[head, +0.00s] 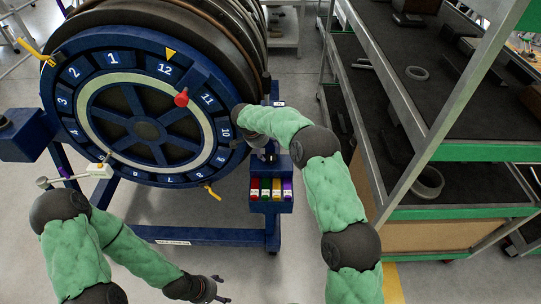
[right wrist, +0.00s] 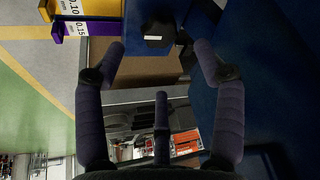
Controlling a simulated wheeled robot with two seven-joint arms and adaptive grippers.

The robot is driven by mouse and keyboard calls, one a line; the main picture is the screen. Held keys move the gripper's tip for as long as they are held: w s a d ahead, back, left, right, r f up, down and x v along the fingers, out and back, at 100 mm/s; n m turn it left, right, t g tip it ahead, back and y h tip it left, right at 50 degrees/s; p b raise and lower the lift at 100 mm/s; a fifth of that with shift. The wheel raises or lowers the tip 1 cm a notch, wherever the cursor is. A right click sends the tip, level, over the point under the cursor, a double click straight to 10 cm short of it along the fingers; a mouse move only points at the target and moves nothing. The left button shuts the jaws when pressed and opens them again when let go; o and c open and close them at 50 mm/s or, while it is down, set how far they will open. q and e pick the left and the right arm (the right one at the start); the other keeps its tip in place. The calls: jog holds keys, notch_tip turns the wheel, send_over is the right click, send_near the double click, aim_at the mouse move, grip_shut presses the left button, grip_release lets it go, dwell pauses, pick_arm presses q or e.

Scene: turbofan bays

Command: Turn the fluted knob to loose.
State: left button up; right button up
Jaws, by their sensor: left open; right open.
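A dark knob with a small white mark (right wrist: 158,33), which looks like the fluted knob, sits on a blue part in the right wrist view. Its fluting is too dark to make out. My left gripper (head: 221,289) is open and empty, low in the picture over the floor.
A large blue numbered wheel (head: 143,128) with a red knob (head: 181,98) stands on a blue frame at left. Coloured tabs (head: 265,189) sit in a blue holder beside it. A green-edged shelf rack (head: 455,213) stands at right. Grey floor is clear in front.

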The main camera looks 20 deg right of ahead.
aim_at(271, 156)
jog(key=b+x, duration=0.1)
jog(key=x, duration=0.6)
jog(key=shift+w+f, duration=0.1)
jog(key=c, duration=1.1)
